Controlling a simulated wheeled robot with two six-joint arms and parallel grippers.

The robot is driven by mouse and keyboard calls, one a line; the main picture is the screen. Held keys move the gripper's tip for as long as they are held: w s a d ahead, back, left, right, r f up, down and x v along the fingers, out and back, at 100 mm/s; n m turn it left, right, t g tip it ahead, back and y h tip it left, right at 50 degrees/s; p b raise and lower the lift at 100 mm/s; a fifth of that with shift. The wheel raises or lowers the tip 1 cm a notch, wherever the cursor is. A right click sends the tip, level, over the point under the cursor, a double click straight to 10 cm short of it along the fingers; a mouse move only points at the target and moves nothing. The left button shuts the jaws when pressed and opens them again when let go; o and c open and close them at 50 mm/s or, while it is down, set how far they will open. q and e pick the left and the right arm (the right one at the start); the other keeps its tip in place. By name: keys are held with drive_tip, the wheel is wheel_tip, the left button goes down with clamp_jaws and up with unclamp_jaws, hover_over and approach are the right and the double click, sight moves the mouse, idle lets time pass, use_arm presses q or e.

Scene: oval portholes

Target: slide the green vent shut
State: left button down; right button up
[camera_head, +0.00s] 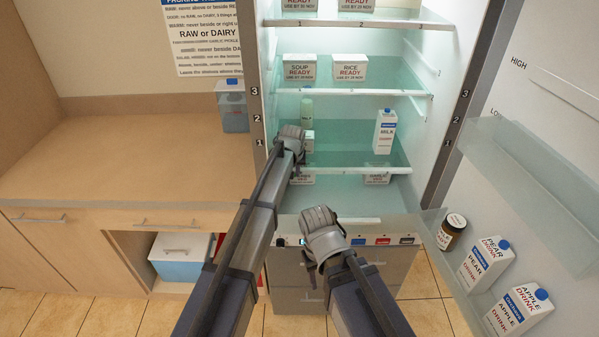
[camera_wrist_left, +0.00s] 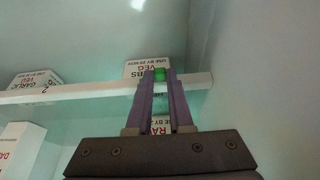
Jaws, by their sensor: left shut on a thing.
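The green vent shows only as a small bright green piece (camera_wrist_left: 159,75) between the fingertips in the left wrist view, at the white front edge of a fridge shelf. My left gripper (camera_wrist_left: 160,82) is shut on it. In the head view my left gripper (camera_head: 291,143) is inside the fridge at the left, in front of the lower shelves, and hides the green vent there. My right gripper (camera_head: 318,222) is outside, in front of the fridge's lower edge, away from the vent. Its fingers are not clear enough to tell open from shut.
The fridge shelves hold a milk carton (camera_head: 384,131), a pale green bottle (camera_head: 306,108) and several labelled boxes such as the soup box (camera_head: 299,67). The open door at right holds a dark jar (camera_head: 451,231) and drink cartons (camera_head: 486,263). The counter (camera_head: 130,160) at left is mostly clear.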

use_arm(q)
drive_tip(key=shift+a, duration=0.6)
drive_tip(key=c, duration=0.8)
unclamp_jaws()
drive_tip(key=p+v, duration=0.7)
drive_tip(key=shift+s+r, duration=0.2)
drive_tip(key=shift+r, duration=0.15)
